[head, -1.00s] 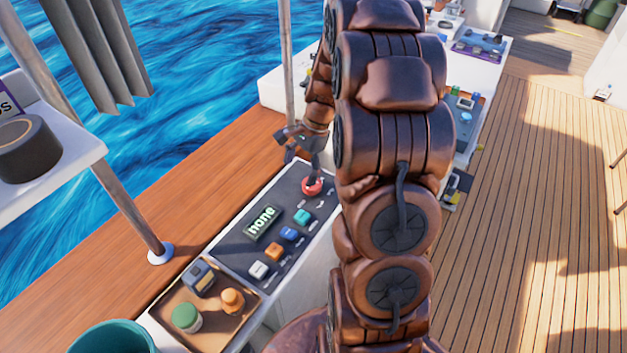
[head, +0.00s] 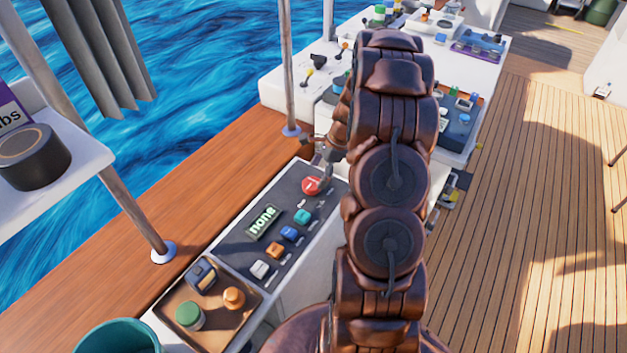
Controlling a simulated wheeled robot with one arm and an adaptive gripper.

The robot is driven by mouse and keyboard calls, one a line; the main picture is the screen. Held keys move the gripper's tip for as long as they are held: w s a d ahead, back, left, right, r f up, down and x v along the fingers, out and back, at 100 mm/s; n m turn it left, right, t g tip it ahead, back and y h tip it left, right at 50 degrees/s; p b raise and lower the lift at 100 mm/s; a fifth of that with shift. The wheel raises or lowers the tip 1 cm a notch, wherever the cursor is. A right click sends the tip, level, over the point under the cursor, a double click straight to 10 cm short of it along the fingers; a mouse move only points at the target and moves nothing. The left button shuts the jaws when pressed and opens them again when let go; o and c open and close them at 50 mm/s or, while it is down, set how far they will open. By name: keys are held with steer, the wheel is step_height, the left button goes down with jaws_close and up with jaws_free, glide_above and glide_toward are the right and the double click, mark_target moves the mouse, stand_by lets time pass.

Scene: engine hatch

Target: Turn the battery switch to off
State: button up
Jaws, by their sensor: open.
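The battery switch looks to be the red round knob (head: 312,185) with a pale bar on its top, at the far end of the dark panel (head: 240,249). I cannot read the position marks beside it. My gripper (head: 326,172) is at the knob's far right side, partly hidden behind my arm. Its fingers are small and dark here, and it is open with nothing seen between them. I cannot tell whether a finger touches the knob.
A brown tray (head: 240,304) with jars stands nearer. A metal post (head: 287,70) rises behind the panel. Wooden deck (head: 530,220) lies open to the right.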

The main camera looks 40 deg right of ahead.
mark_target(314, 183)
steer(key=shift+p+x, duration=0.45)
steer(key=shift+x, duration=1.6)
steer(key=shift+c, duration=0.2)
steer(key=c, duration=1.1)
steer(key=shift+f, duration=0.1)
